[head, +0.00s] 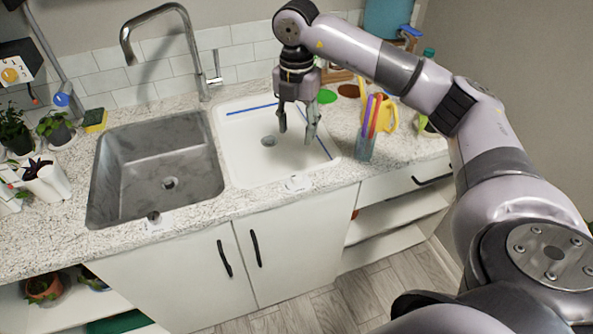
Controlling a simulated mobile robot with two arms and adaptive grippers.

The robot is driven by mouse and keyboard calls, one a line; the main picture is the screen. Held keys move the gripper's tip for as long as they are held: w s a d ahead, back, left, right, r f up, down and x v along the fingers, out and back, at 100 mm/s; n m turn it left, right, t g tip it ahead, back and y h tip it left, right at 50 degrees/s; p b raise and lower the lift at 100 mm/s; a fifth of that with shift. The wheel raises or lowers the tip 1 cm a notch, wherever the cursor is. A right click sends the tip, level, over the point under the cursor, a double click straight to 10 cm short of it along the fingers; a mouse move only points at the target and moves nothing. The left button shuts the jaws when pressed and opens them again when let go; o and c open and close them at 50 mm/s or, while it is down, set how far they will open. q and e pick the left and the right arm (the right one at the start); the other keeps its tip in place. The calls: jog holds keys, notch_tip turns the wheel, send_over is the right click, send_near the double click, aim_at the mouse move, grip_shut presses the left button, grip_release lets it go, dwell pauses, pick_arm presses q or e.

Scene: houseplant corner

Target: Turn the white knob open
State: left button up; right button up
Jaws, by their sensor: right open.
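No other clear white knob shows. My right gripper (297,132) is open and empty, fingers pointing down above the white drainboard (240,160), far to the right of the dial. My left gripper is not in view.
A steel sink (165,180) with a tall faucet (185,40) lies between the dial and my right gripper. A cup of coloured tools (366,145) stands right of the drainboard.

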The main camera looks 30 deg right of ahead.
aim_at(297, 175)
notch_tip(297, 175, down, 15)
jog(key=p, duration=0.2)
jog(key=shift+p, duration=0.4)
grip_shut()
